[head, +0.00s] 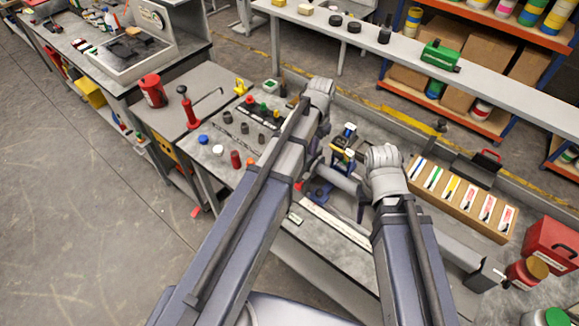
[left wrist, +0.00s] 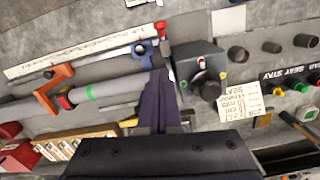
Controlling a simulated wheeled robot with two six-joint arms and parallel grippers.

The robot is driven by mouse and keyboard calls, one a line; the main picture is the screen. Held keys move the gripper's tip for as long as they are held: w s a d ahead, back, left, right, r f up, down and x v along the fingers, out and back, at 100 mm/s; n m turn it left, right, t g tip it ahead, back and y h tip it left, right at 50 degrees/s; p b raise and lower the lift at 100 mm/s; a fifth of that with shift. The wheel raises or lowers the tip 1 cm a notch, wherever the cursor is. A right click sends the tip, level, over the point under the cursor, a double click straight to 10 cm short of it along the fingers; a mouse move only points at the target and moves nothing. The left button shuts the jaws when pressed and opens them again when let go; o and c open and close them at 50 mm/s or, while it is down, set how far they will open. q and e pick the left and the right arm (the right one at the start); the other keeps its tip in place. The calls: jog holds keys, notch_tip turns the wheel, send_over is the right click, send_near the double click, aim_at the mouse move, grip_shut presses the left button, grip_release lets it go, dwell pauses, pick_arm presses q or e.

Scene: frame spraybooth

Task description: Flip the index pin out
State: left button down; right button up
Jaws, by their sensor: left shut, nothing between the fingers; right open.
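In the left wrist view my left gripper (left wrist: 163,76) is shut and empty, its dark fingers reaching up from the bottom centre. I cannot tell whether the fingers touch the block. A grey tube with a green band (left wrist: 100,91) lies to the left of the fingers. In the head view my left arm hides the block and its gripper. My right gripper is not visible.
A printed card (left wrist: 238,105) and dark cups (left wrist: 271,47) lie right of the block. In the head view a tray of markers (head: 462,197) and a red box (head: 553,246) stand at the right. A red-handled tool (head: 187,106) stands at the left. Shelves line the back.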

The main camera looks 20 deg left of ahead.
pick_arm(q)
jog(key=shift+a+r, duration=0.1)
jog(key=shift+a, duration=0.15)
jog(key=shift+w, duration=0.1)
jog(key=b, duration=1.1)
send_over(301, 183)
jog(key=w+d, duration=0.2)
jog(key=w, duration=0.1)
jog(key=f, duration=1.1)
jog(key=shift+s+a, duration=0.15)
jog(key=shift+a, duration=0.05)
jog(key=shift+s+a+f+b, duration=0.3)
jog(key=shift+s+f+b, duration=0.1)
jog(key=shift+s, duration=0.15)
jog(key=shift+s+a+f+b, duration=0.25)
jog(key=shift+s+f+b, duration=0.1)
jog(key=shift+s, duration=0.15)
jog(key=shift+s+a+f, duration=0.15)
jog(key=shift+s, duration=0.15)
